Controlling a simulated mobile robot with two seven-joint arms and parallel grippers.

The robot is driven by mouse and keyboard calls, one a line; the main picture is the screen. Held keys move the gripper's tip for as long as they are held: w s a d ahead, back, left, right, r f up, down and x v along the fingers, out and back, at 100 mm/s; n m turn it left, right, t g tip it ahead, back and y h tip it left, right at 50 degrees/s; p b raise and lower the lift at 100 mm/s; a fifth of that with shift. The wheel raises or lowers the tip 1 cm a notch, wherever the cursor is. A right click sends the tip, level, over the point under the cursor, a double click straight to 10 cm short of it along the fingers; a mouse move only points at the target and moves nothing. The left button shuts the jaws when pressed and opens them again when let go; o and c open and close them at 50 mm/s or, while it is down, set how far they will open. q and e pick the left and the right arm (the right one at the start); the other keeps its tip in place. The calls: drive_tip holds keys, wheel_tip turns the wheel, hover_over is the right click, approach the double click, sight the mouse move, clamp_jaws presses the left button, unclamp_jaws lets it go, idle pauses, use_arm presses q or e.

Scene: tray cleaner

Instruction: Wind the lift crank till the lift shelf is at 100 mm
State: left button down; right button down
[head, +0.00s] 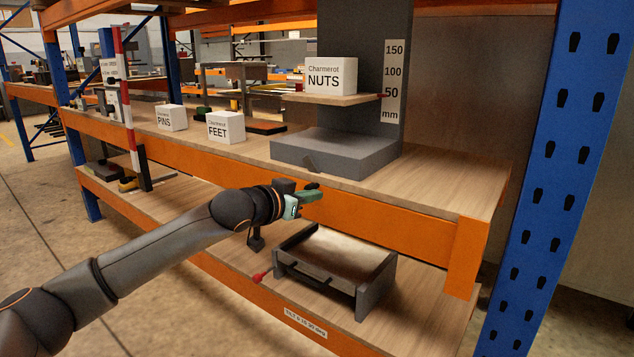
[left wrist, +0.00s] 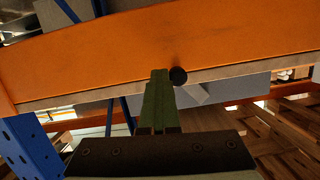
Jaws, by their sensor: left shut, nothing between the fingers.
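The lift shelf (head: 345,98) is a small wooden board on a grey column, carrying the white NUTS box (head: 331,76). Its red pointer (head: 382,96) is close to the 50 mark on the scale (head: 393,80). The lift crank has a grey arm (head: 312,163) at the front of the grey base (head: 350,150) and a black knob (head: 313,186). In the left wrist view the knob (left wrist: 179,76) is just right of my fingertips. My left gripper (head: 314,195) has green fingers, shut and empty, beside the knob; I cannot tell if they touch.
An orange beam (head: 380,222) runs along the shelf front, close by my gripper. Below, a grey tray frame (head: 375,285) with a red-ended handle (head: 259,277) stands on the lower shelf. White PINS (head: 171,118) and FEET (head: 226,127) boxes stand left of the lift. A blue post (head: 575,180) is at right.

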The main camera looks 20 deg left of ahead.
use_arm(q)
drive_tip(key=shift+w+a+f+m+y, duration=0.15)
drive_tip(key=shift+a+f+m+y, duration=0.2)
drive_tip(key=shift+a+m, duration=0.25)
drive_tip(key=shift+w+a+f+m+t+y+b, duration=0.2)
drive_tip(key=shift+a+m+t+y+b, duration=0.15)
drive_tip(key=shift+m, duration=0.35)
drive_tip(key=shift+w+a+f+m, duration=0.1)
drive_tip(key=shift+w+a+m, duration=0.05)
drive_tip(key=shift+a+m, duration=0.4)
idle(1.6)
drive_tip(key=shift+d, duration=0.15)
idle(0.5)
